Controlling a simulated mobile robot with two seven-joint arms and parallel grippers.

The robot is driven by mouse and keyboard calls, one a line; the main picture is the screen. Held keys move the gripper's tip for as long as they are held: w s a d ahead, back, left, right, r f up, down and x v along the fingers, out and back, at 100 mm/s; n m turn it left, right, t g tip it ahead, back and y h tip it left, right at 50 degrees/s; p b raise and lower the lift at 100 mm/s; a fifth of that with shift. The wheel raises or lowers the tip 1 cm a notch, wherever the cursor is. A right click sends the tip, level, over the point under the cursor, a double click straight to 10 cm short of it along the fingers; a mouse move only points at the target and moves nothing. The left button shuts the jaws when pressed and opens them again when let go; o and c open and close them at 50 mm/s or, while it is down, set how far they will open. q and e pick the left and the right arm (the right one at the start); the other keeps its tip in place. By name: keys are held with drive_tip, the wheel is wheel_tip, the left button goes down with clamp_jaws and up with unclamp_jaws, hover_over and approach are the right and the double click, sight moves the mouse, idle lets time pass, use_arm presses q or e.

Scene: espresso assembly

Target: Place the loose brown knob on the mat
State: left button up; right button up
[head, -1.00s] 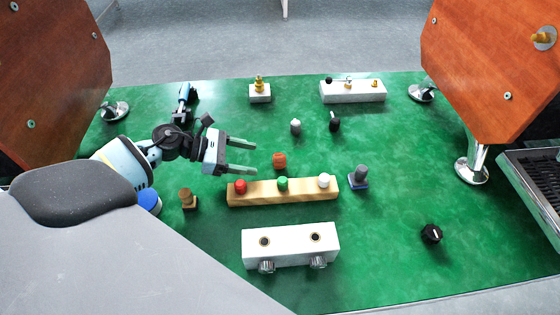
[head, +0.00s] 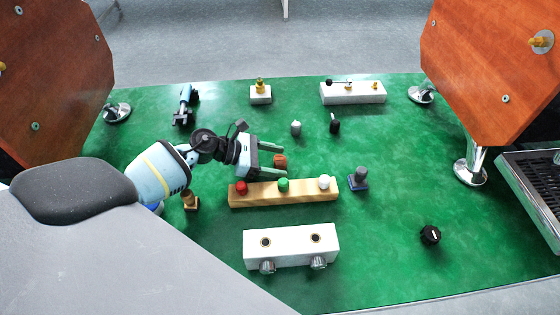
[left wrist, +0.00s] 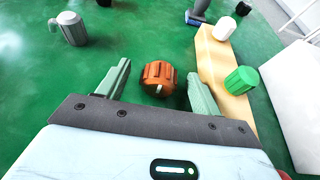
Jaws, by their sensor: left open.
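The loose brown knob (head: 280,161) stands on the green mat (head: 400,200), just behind the wooden block. In the left wrist view the brown knob (left wrist: 159,78) lies between and slightly beyond the two fingertips, with a gap on both sides. My left gripper (head: 283,162) is open and low over the mat, its fingers on either side of the knob; it also shows in the left wrist view (left wrist: 158,85). Nothing is in its jaws' grip. My right gripper is not in view.
The wooden block (head: 310,192) with red, green and white knobs is close beside the front finger. A white block (head: 290,258) stands nearer. Grey (head: 296,128) and black (head: 335,126) pieces stand behind. A black knob (head: 430,235) lies right, with free mat around it.

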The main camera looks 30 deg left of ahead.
sight(275, 158)
use_arm(q)
drive_tip(key=c, duration=1.1)
wheel_tip(275, 158, up, 10)
drive_tip(key=shift+r+p, duration=0.1)
drive_tip(key=shift+p, duration=0.55)
drive_tip(key=shift+c, duration=0.3)
